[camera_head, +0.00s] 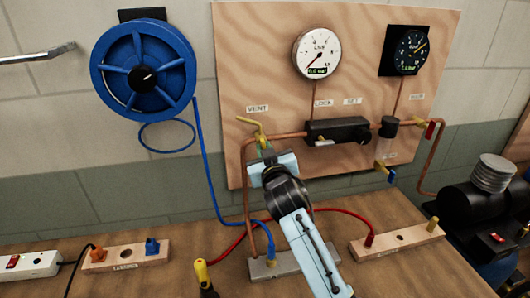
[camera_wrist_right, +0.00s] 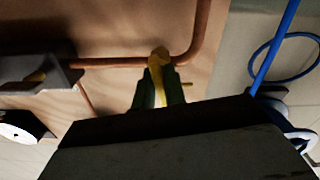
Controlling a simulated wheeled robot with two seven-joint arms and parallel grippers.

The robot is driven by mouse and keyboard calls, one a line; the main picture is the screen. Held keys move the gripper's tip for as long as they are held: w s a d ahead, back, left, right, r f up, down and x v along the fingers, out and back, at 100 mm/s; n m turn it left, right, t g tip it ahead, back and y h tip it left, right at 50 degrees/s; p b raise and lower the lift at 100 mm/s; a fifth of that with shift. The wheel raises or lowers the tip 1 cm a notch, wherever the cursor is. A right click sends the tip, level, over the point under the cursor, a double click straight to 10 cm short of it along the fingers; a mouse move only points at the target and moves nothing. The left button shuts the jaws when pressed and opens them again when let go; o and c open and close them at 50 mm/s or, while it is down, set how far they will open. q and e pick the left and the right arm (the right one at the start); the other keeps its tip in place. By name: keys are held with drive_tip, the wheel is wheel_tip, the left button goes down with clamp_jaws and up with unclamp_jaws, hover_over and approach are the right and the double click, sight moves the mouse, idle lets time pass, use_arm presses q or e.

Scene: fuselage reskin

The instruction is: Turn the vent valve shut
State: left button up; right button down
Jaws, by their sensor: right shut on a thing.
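The vent valve (camera_head: 258,129) has a yellow handle and sits on the copper pipe at the left of the plywood panel, under a VENT label (camera_head: 258,108). My right gripper (camera_head: 263,153) is at the valve, its arm reaching up from below. In the right wrist view, the gripper's dark fingers (camera_wrist_right: 159,92) are shut on the yellow handle (camera_wrist_right: 156,73), one on each side. The fingers hide part of the handle, so its exact angle is hard to tell. My left gripper is not in view.
A line gauge (camera_head: 317,53) and a dark gauge (camera_head: 405,50) are on the panel (camera_head: 262,50). A black regulator (camera_head: 337,131) is right of the valve. A blue hose reel (camera_head: 144,72) hangs at left. Hoses and wooden blocks are on the bench (camera_head: 385,272) below.

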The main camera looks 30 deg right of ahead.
drive_tip(key=shift+m, duration=1.2)
drive_tip(key=c, duration=1.5)
unclamp_jaws()
drive_tip(key=b+v, duration=0.1)
drive_tip(key=v, duration=1.2)
drive_tip(key=shift+s, duration=0.2)
